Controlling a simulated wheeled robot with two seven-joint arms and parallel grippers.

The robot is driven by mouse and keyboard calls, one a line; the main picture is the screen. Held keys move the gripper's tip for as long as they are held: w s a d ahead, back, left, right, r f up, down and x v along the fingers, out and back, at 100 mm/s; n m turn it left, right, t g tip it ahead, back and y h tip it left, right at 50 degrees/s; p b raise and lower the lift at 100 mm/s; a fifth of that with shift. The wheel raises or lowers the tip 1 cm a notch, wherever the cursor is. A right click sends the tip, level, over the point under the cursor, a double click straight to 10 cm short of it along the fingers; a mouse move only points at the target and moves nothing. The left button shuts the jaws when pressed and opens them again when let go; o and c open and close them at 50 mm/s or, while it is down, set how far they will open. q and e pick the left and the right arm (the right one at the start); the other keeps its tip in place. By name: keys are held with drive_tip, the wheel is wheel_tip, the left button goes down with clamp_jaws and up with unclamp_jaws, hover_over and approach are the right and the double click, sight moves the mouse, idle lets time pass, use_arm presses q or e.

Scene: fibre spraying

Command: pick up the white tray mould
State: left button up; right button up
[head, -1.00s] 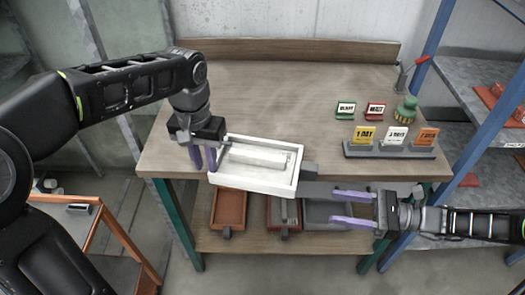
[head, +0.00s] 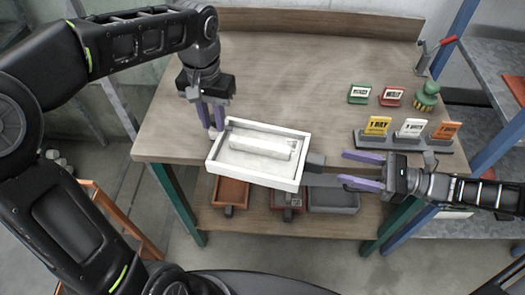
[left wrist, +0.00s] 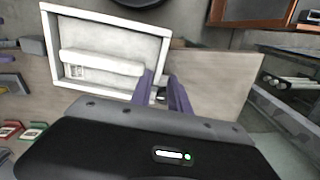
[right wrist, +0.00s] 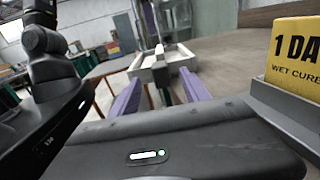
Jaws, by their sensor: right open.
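The white tray mould (head: 255,179) lies on the workbench at its front edge, with a pale block (head: 262,146) inside it. It also shows in the left wrist view (left wrist: 105,17) and the right wrist view (right wrist: 183,54). A dark handle (head: 315,160) sticks out of its right side. My left gripper (head: 212,128) points down at the tray's left end. Its fingers (left wrist: 160,82) are near each other beside the rim; whether they grip the left handle is unclear. My right gripper (head: 345,168) is open and empty, just right of the dark handle, pointing at it.
Several sign cards stand at the right of the workbench (head: 290,60), including a yellow "1 DAY" card (head: 377,125) close to my right gripper; it looms large in the right wrist view (right wrist: 295,50). Brown trays (head: 230,192) lie on the lower shelf. The bench behind the tray is clear.

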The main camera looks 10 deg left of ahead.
sight(323, 160)
use_arm(q)
wheel_tip(323, 160, down, 7)
drive_tip(key=shift+r, duration=0.1)
use_arm(e)
drive_tip(key=a, duration=0.7)
drive_tip(key=shift+w, duration=0.1)
use_arm(q)
drive_tip(key=shift+c, duration=0.4)
use_arm(e)
drive_tip(key=shift+c, duration=0.5)
use_arm(q)
clamp_jaws()
use_arm(e)
drive_tip(key=c, duration=0.4)
clamp_jaws()
drive_tip(key=shift+r, duration=0.1)
